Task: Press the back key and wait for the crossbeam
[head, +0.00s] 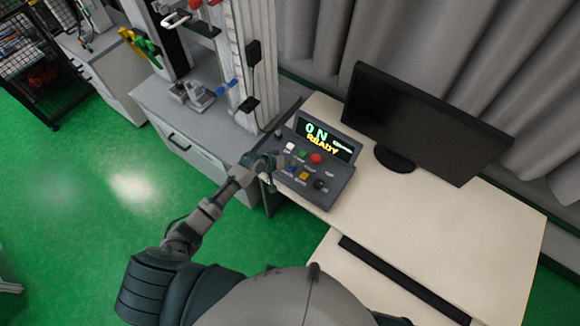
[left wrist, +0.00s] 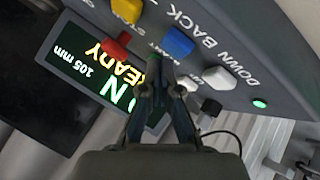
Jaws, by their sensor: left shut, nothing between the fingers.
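The grey control panel (head: 325,192) stands on the desk's left end. Its screen (head: 326,138) shows green and yellow text, with "READY" legible; the left wrist view shows "105 mm" on the screen (left wrist: 88,62). In the left wrist view the "BACK" lettering is beside the blue key (left wrist: 178,42); the blue key also shows in the head view (head: 290,170). My left gripper (head: 270,165) is shut and empty at the panel's left side. Its fingertips (left wrist: 165,72) appear close to the blue key; I cannot tell whether they touch. I cannot clearly identify the crossbeam.
A yellow key (left wrist: 127,10), a red key (left wrist: 116,45) and a white key (left wrist: 221,77) surround the blue one. The tall white test frame (head: 245,50) stands left of the panel. The desk's right side is clear.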

